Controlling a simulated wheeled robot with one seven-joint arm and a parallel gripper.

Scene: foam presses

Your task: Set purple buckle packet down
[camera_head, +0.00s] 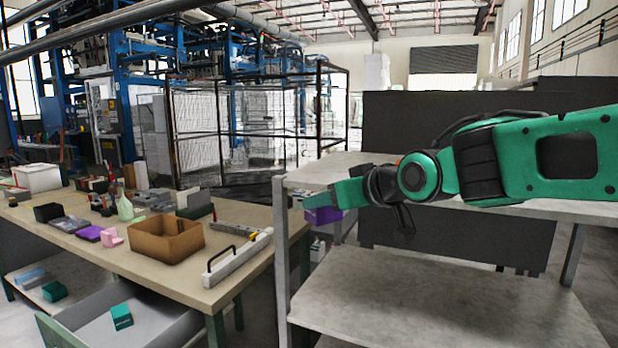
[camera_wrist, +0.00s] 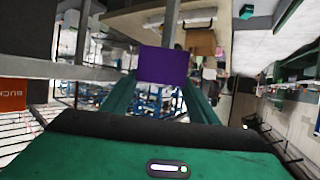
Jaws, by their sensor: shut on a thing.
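The purple buckle packet (camera_head: 322,215) hangs below the tip of my gripper in the head view, beside the left post of the grey shelf unit. In the wrist view the packet (camera_wrist: 162,67) is a flat purple block between the two green fingers. My gripper (camera_wrist: 160,90) is shut on it. The packet is held in the air, apart from the workbench, and part of it is hidden by the gripper in the head view.
The grey shelf unit (camera_head: 430,300) has an upper and a lower board, both with bare room. The workbench (camera_head: 185,280) at left holds a brown box (camera_head: 166,240), a long white tool (camera_head: 238,258), a purple item (camera_head: 90,233) and a pink item (camera_head: 111,237). A grey bin (camera_head: 150,325) stands below.

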